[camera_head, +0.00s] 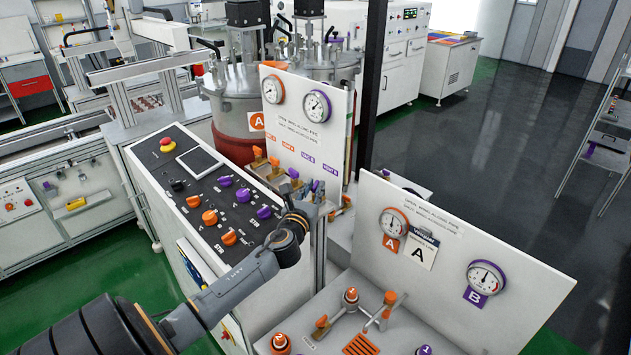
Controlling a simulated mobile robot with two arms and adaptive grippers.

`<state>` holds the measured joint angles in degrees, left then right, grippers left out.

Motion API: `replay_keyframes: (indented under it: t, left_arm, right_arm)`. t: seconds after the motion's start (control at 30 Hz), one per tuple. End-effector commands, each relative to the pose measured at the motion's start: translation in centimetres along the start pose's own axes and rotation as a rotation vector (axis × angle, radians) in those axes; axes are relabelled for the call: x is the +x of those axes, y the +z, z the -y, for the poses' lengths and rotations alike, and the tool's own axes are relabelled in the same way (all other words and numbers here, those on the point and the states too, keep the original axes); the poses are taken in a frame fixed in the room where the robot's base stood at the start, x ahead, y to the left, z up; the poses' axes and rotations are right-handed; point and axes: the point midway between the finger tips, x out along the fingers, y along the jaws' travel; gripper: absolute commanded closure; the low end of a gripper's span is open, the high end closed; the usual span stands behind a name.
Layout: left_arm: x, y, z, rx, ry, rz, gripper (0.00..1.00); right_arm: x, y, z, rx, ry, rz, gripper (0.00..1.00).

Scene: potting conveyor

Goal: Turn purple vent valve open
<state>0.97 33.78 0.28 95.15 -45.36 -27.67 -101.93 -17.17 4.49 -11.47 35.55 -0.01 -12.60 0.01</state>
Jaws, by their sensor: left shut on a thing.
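The white valve panel (293,125) carries labels for VAC and VENT of A and B, with a row of valve handles at its foot. Two orange handles (274,161) stand at the left of the row, and a purple handle (293,173) stands to their right. My left gripper (312,203) is at the right end of the row, under the purple VENT B label. It is shut on the purple vent valve, whose handle is mostly hidden behind the fingers. How far the handle is turned cannot be told. My right gripper is not in view.
A black control panel (213,190) with orange and purple knobs and a red stop button (167,145) lies just left of the gripper. A second white gauge panel (450,260) stands close on the right. Metal tanks (236,95) stand behind the valve panel.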

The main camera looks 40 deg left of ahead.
Motion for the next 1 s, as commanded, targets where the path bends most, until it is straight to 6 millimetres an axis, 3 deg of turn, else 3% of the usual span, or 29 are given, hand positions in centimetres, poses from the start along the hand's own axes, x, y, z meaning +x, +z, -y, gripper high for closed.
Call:
replay_keyframes:
  t: [0.6,1.0]
  left_arm:
    - [0.2,-0.5,-0.8,0.003,-0.442,0.001,1.0]
    - [0.2,-0.1,-0.8,0.0,-0.514,0.001,1.0]
  right_arm:
    - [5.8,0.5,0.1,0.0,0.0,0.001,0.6]
    - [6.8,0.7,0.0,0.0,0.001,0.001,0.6]
